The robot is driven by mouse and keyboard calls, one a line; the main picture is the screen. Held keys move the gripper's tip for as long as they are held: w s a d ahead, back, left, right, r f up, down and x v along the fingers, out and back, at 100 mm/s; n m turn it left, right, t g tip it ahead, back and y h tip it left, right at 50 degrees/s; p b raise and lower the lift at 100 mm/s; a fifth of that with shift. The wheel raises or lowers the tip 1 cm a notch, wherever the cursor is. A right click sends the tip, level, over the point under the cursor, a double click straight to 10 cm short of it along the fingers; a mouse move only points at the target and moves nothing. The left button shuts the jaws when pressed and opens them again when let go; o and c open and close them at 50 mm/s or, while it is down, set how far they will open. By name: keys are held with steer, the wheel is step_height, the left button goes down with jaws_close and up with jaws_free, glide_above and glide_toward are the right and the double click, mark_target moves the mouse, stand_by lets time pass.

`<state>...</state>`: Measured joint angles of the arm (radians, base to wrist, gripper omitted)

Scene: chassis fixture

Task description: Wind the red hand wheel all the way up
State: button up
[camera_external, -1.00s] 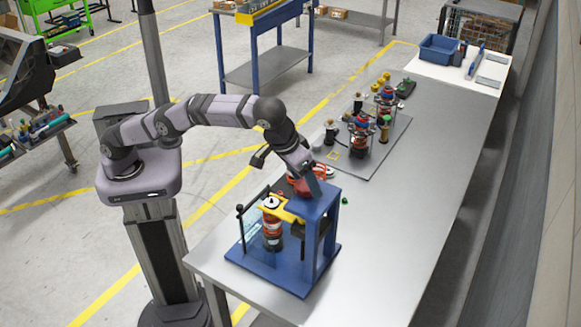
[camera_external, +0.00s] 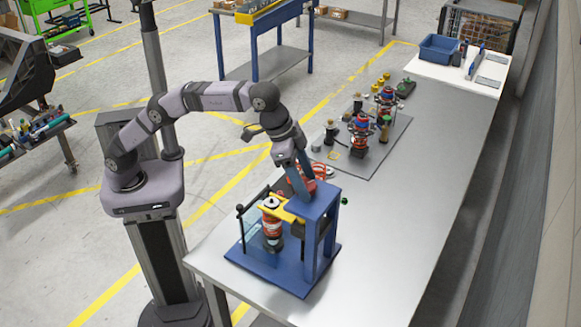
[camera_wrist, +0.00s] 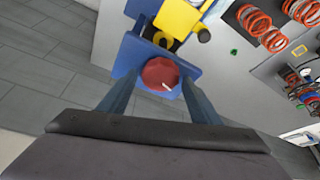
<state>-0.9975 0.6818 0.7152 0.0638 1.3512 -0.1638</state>
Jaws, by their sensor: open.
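The red hand wheel (camera_wrist: 160,74) sits on top of the blue chassis fixture (camera_external: 318,240), which stands at the near end of the bench. In the wrist view the wheel is a round red knob with a small white mark at its lower right. My gripper (camera_wrist: 160,100) is open, with one finger on each side of the wheel's near part. I cannot tell whether the fingers touch it. In the external view my gripper (camera_external: 302,186) points down at the fixture top and mostly hides the wheel. A yellow arm (camera_external: 281,208) of the fixture reaches over a red and black damper (camera_external: 272,230).
A dark mat (camera_external: 385,150) behind the fixture holds spring assemblies (camera_external: 361,135) and small parts. Orange springs (camera_wrist: 265,28) show in the wrist view. A blue bin (camera_external: 439,48) stands at the far end. The bench right of the fixture (camera_external: 400,210) is clear.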

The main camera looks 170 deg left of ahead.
steer(key=m+t+p, duration=0.1)
steer(key=m, duration=0.2)
steer(key=shift+r+h+p, duration=0.15)
steer(key=shift+h+p, duration=0.15)
steer(key=shift+h, duration=0.1)
steer(key=shift+m+t, duration=0.3)
steer(key=shift+m, duration=0.4)
steer(key=shift+p, duration=0.5)
steer(key=m+h+p, duration=0.1)
steer(key=m+p, duration=0.1)
steer(key=shift+r+m+t+p, duration=0.15)
steer(key=shift+m+t+p, duration=0.15)
steer(key=shift+m+p, duration=0.1)
steer(key=m+h+p, duration=0.1)
steer(key=m+p, duration=0.1)
steer(key=p, duration=0.1)
steer(key=m+h+p, duration=0.1)
steer(key=m+p, duration=0.1)
steer(key=p, duration=0.1)
steer(key=shift+r+m+t, duration=0.1)
steer(key=shift+m+t, duration=0.2)
steer(key=m+p, duration=0.1)
steer(key=p, duration=0.1)
steer(key=shift+p, duration=0.3)
steer(key=shift+f+m+h, duration=0.3)
steer(key=shift+f+m, duration=0.05)
steer(key=shift+m, duration=0.15)
steer(key=shift+r+p, duration=0.1)
steer(key=shift+p, duration=0.45)
